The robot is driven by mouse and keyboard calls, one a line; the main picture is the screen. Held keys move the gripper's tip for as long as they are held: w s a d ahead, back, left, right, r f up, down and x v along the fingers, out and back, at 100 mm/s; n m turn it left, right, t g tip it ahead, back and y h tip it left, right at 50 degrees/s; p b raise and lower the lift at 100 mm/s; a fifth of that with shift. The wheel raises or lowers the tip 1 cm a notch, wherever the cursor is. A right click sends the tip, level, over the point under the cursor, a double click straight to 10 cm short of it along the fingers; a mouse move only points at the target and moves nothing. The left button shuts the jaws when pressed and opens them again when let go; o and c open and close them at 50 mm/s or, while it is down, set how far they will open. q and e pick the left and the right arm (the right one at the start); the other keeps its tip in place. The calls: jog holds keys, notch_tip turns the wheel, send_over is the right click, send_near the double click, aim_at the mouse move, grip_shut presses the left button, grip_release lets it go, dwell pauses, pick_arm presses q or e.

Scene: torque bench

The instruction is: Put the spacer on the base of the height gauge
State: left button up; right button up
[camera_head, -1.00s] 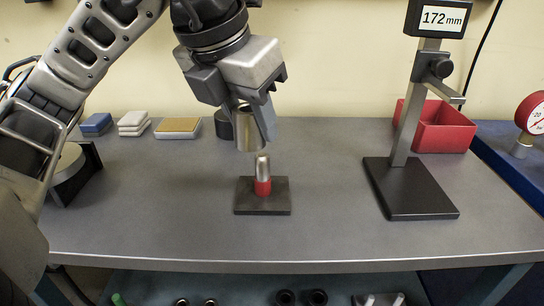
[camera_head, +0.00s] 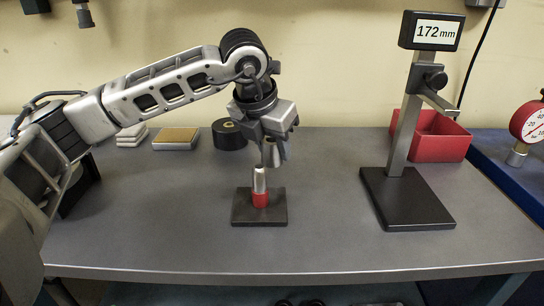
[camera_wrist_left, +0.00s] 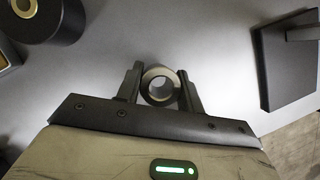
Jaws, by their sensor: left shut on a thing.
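The spacer (camera_wrist_left: 160,71) is a hollow metal cylinder, seen as a ring in the left wrist view. My left gripper (camera_wrist_left: 160,90) is shut on it, with a finger on each side. In the head view my left gripper (camera_head: 273,152) is above the bench, just behind the upright peg, and largely hides the spacer. The height gauge stands at the right, with its dark flat base (camera_head: 415,206), a tilted post and a display (camera_head: 431,31) reading 172 mm. The base also shows in the left wrist view (camera_wrist_left: 285,75). Nothing lies on the base. My right gripper is not in view.
A silver peg with a red lower part (camera_head: 260,190) stands on a dark plate (camera_head: 245,215). A red bin (camera_head: 440,138) is behind the gauge. A dial gauge (camera_head: 527,122) stands on the blue surface at right. A black roll (camera_head: 229,136) is behind. Bench between plate and gauge is clear.

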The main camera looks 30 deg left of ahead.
aim_at(272, 159)
pick_arm(q)
jog(key=shift+f, duration=1.35)
jog(key=shift+f, duration=0.25)
jog(key=o, duration=1.3)
jog(key=shift+c, duration=0.2)
